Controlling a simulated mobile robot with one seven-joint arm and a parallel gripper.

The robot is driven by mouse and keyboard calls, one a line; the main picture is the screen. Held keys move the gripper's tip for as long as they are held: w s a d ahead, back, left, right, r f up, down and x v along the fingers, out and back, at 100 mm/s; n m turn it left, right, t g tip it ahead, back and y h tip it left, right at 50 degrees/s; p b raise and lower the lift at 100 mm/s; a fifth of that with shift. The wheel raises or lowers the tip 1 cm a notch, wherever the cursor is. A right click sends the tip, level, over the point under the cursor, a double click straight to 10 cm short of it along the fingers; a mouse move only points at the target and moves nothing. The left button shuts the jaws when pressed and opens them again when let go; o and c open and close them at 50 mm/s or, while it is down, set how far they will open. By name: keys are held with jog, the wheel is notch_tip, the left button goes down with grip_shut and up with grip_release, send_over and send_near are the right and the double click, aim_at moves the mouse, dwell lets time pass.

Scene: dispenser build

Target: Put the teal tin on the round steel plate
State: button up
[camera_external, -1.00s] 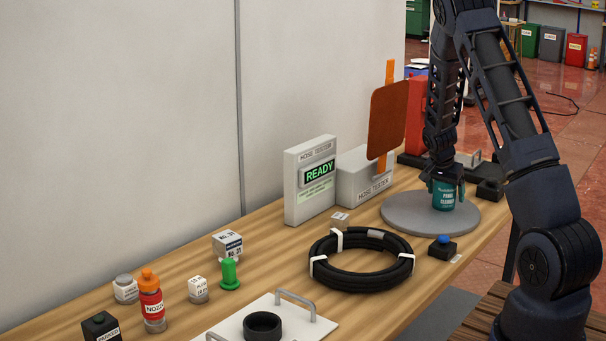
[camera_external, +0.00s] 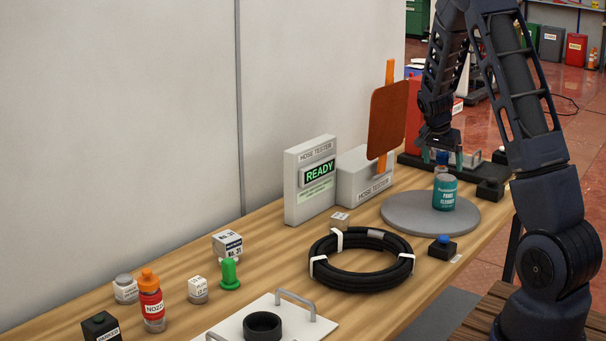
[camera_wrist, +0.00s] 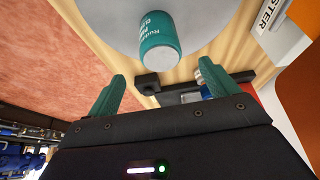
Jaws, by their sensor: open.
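The teal tin (camera_external: 444,193) stands upright on the round steel plate (camera_external: 405,217), towards the plate's right side. My gripper (camera_external: 441,160) is open and empty, above and behind the tin and apart from it. In the wrist view the tin (camera_wrist: 158,40) shows beyond the spread green fingers (camera_wrist: 165,90), on the grey plate (camera_wrist: 105,30). Nothing is between the fingers.
A black hose coil (camera_external: 362,282) lies in front of the plate. A blue-topped button box (camera_external: 443,246) stands near the bench's edge. The hose tester (camera_external: 362,181) and an orange-brown paddle (camera_external: 387,119) stand left of my gripper. A small blue-capped item (camera_external: 442,160) is behind the tin.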

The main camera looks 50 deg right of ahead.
jog(key=s+a+r+n+t+y, duration=0.1)
jog(key=a+r+n, duration=0.2)
jog(key=a+r, duration=0.45)
jog(key=s+a+r+n+t+y, duration=0.15)
jog(key=a+r, duration=0.35)
jog(key=a, duration=0.6)
jog(key=s+a+r+n+t, duration=0.1)
jog(key=a+r+n, duration=0.2)
jog(key=a+r, duration=0.45)
jog(key=s+a+r+n+y, duration=0.1)
jog(key=s+a+n, duration=0.4)
jog(key=s+a, duration=0.5)
jog(key=s+a+r+n+t+y, duration=0.1)
jog(key=s+a+r+n, duration=0.2)
jog(key=s+a, duration=0.7)
jog(key=a+n, duration=0.2)
jog(key=a, duration=0.1)
jog(key=shift+s, duration=0.3)
